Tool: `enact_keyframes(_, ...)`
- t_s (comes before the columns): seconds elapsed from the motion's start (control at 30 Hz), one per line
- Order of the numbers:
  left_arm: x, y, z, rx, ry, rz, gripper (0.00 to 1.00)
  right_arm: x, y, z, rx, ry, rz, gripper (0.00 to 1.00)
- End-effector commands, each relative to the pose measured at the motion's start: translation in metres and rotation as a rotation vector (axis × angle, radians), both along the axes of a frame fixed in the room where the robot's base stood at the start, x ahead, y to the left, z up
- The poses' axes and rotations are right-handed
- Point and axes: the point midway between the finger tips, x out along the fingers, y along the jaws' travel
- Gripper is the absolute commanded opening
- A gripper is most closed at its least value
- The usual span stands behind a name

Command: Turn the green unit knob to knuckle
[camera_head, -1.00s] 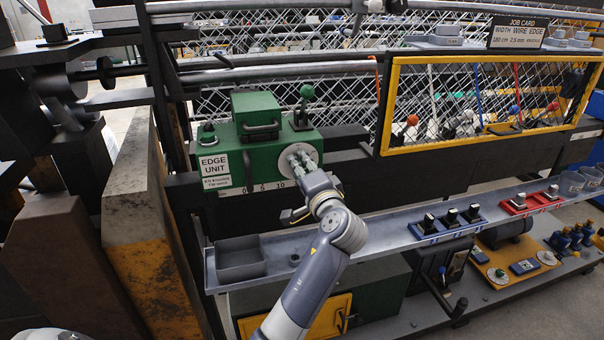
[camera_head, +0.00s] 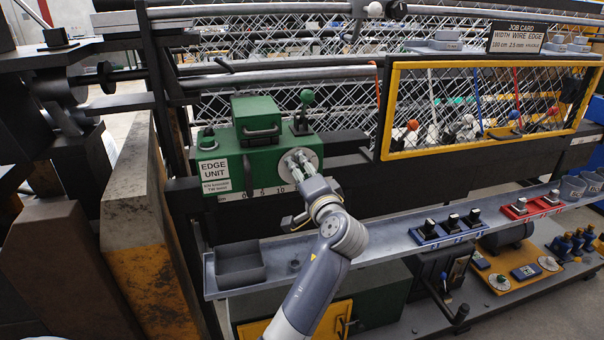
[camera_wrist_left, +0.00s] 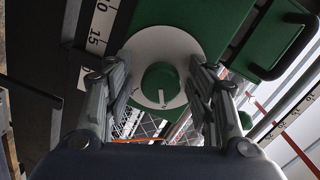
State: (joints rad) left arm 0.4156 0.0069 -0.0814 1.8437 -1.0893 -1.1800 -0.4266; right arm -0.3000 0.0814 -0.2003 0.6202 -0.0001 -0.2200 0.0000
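The green edge unit (camera_head: 262,162) carries a round pale dial plate (camera_head: 314,157) on its front right. My left gripper (camera_head: 299,160) is at this plate in the head view and hides the knob there. In the left wrist view the green knob (camera_wrist_left: 160,82) sits in the middle of the white dial plate (camera_wrist_left: 152,45), with a white pointer mark toward the picture's bottom. The left gripper's fingers (camera_wrist_left: 160,88) stand open on both sides of the knob, with a visible gap each side. The label (camera_head: 214,172) reads EDGE UNIT; its small print mentions knuckled and twist. My right gripper is not in view.
A green-knobbed lever (camera_head: 306,97) stands on top of the unit, and a black handle (camera_wrist_left: 285,45) is near the fingers. Below runs a grey shelf (camera_head: 385,240) with an empty grey bin (camera_head: 240,265) and several switches. A yellow-framed mesh window (camera_head: 390,110) is to the right.

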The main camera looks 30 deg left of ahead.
Motion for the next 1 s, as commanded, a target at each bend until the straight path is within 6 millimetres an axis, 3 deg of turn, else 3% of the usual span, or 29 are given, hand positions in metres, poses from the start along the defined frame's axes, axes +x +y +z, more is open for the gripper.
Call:
enact_keyframes(0.23, -0.005, -0.007, 0.0, 0.0, 0.0, -0.001, 0.51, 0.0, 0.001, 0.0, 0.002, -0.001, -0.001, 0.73)
enact_keyframes(0.63, -0.042, -0.054, 0.004, -0.001, -0.001, -0.002, 0.51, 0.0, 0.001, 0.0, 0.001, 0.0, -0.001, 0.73)
enact_keyframes(1.0, -0.047, -0.059, 0.004, 0.0, 0.0, 0.0, 0.51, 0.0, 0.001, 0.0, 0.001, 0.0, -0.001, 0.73)
